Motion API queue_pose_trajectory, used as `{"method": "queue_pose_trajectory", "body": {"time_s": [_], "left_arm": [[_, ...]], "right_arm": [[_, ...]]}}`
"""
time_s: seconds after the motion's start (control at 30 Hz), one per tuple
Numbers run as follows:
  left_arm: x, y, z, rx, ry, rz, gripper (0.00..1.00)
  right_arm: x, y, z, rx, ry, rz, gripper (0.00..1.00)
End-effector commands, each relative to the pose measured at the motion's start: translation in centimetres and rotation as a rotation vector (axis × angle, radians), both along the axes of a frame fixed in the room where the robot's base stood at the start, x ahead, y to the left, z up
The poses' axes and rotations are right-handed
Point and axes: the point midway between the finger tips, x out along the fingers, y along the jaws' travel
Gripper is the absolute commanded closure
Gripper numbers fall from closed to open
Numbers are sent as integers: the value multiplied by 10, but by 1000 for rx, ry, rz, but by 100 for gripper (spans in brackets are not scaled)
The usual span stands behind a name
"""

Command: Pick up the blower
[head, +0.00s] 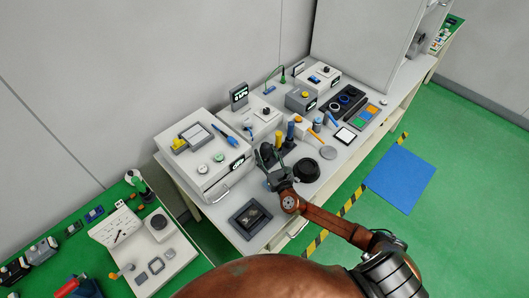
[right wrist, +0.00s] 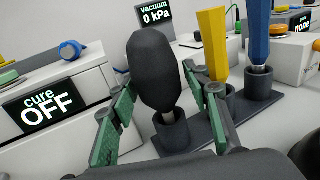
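The blower appears to be the black bulb (right wrist: 160,72) with a pale nozzle pointing down into a dark round holder (right wrist: 172,135), upright in the right wrist view. In the head view the bulb (head: 266,149) is small and partly merges with my dark gripper. My right gripper (head: 273,172) is at the holder row. In the right wrist view its green-padded fingers (right wrist: 158,92) are open, one on each side of the bulb's lower part. I cannot tell whether either finger touches it. My left gripper is not in view.
A yellow-handled tool (right wrist: 213,40) and a blue-handled tool (right wrist: 258,35) stand in the same rack, close right of the bulb. The cure box (head: 202,152) is at left. A black round dish (head: 306,170) and a dark tray (head: 250,219) lie near the bench front.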

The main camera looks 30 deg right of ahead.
Motion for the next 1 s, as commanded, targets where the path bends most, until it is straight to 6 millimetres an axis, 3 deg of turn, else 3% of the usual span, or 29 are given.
{"method": "queue_pose_trajectory", "body": {"time_s": [0.3, 0.5, 0.77, 1.0], "left_arm": [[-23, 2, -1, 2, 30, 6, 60], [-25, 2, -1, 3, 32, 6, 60], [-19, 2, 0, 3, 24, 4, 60], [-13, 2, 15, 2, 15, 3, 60]], "right_arm": [[0, 1, 0, 0, 0, 2, 80], [0, 1, 0, 0, 0, 2, 93], [0, 1, 4, 1, -2, 1, 93], [0, 1, 44, 3, -4, 2, 93]]}}
